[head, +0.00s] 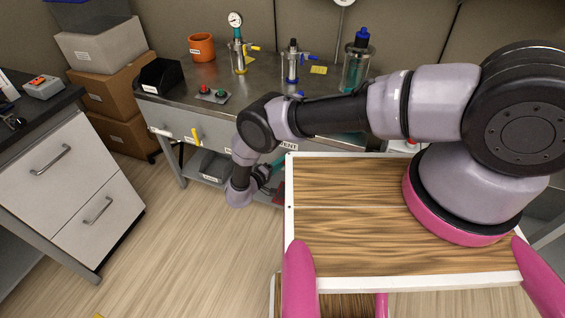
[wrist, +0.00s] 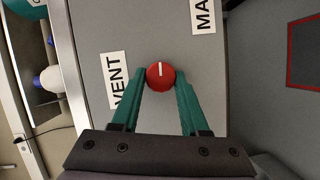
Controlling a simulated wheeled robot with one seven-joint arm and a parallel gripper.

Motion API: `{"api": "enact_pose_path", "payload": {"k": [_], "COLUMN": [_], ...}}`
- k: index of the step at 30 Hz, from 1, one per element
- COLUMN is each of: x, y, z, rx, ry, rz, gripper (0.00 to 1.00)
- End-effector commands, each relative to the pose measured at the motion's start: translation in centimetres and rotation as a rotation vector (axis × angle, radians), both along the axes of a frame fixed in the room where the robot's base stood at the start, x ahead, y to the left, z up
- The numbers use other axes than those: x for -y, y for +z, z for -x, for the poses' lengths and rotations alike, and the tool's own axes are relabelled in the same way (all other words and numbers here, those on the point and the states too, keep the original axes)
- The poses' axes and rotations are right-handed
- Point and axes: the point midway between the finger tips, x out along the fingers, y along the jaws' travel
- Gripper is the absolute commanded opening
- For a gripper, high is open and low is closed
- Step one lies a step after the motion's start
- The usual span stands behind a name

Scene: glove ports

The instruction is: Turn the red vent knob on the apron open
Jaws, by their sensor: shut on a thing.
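The red vent knob (wrist: 160,76) shows in the wrist view on the grey apron (wrist: 150,35), with a white pointer line running up and down the picture. The VENT label (wrist: 117,80) is left of it. My gripper (wrist: 160,82) has its two green fingers on either side of the knob, shut on it. In the head view my gripper (head: 276,170) is low at the bench's front, and my arm and gripper hide the knob there.
The metal bench (head: 265,88) carries an orange mug (head: 201,47), a gauge fitting (head: 239,55), glass vessels (head: 357,60) and a button box (head: 212,94). A yellow lever (head: 196,137) is on the apron further left. A white drawer cabinet (head: 65,170) stands left; open floor lies between.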

Motion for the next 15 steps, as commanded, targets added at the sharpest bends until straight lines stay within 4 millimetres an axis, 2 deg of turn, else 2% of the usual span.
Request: {"api": "enact_pose_path", "payload": {"k": [14, 15], "x": [-0.13, -0.13], "y": [-0.02, -0.02], "z": [0.02, 0.02], "rx": [-0.005, -0.005], "ry": [0.003, 0.002], "rz": [0.012, 0.012], "gripper": [0.0, 0.48]}}
